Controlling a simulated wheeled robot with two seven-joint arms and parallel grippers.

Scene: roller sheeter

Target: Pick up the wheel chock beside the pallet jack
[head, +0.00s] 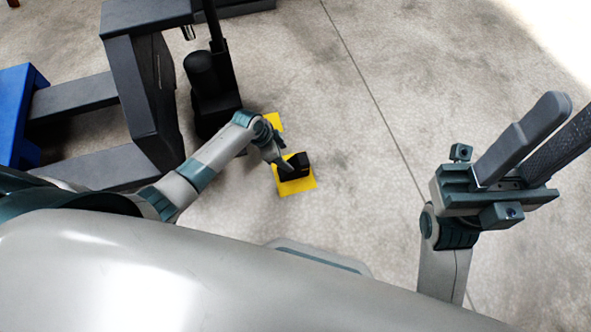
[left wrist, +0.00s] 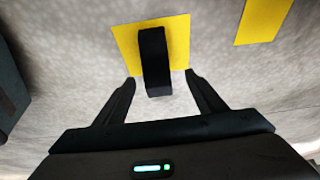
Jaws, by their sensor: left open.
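The wheel chock (head: 298,166) is a small black block on a yellow floor square (head: 302,187), right of the dark pallet jack (head: 152,100). My left gripper (head: 283,164) reaches down at the chock's left side in the head view. In the left wrist view the chock (left wrist: 155,58) stands ahead, and its near end lies between the open fingertips (left wrist: 160,80). There is space on both sides, and the fingers are not closed on it. My right gripper (head: 562,120) is raised at the right of the head view, its fingers apart and empty.
A second yellow patch (head: 274,122) lies just behind the chock's square. A blue object (head: 20,100) is at the far left, by the jack's forks. The concrete floor (head: 370,130) right of the chock is clear.

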